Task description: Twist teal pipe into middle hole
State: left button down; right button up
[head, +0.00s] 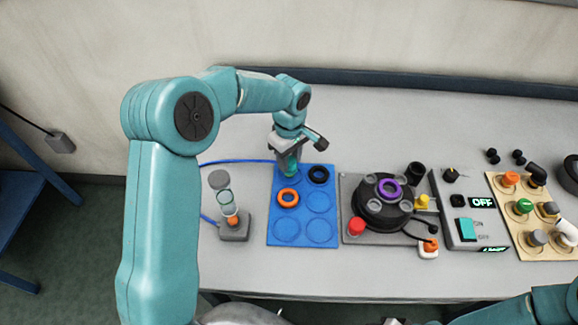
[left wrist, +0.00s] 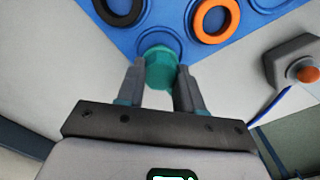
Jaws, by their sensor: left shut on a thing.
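My left gripper (head: 288,163) is above the back left circle of the blue mat (head: 277,237). It is shut on the teal pipe (head: 292,166), a short piece pointing down. In the left wrist view the teal pipe (left wrist: 160,70) sits between the two fingers (left wrist: 160,76), its end over or on a round recess of the mat. I cannot tell whether it touches the mat. A beige board (head: 497,215) at the right holds several coloured caps, among them a green one (head: 524,206). I cannot tell which place is the middle hole. My right gripper does not clearly show.
An orange ring (head: 288,198) and a black ring (head: 318,175) lie on the mat near the pipe. A grey stand (head: 235,228) is left of it. A dark turntable (head: 382,215) and a switch panel (head: 463,232) stand to the right. The table behind is mostly clear.

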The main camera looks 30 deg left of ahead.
aim_at(290, 161)
pick_arm(q)
jog(key=shift+r+p, duration=1.3)
jog(key=shift+r, duration=1.05)
jog(key=shift+d+r, duration=0.1)
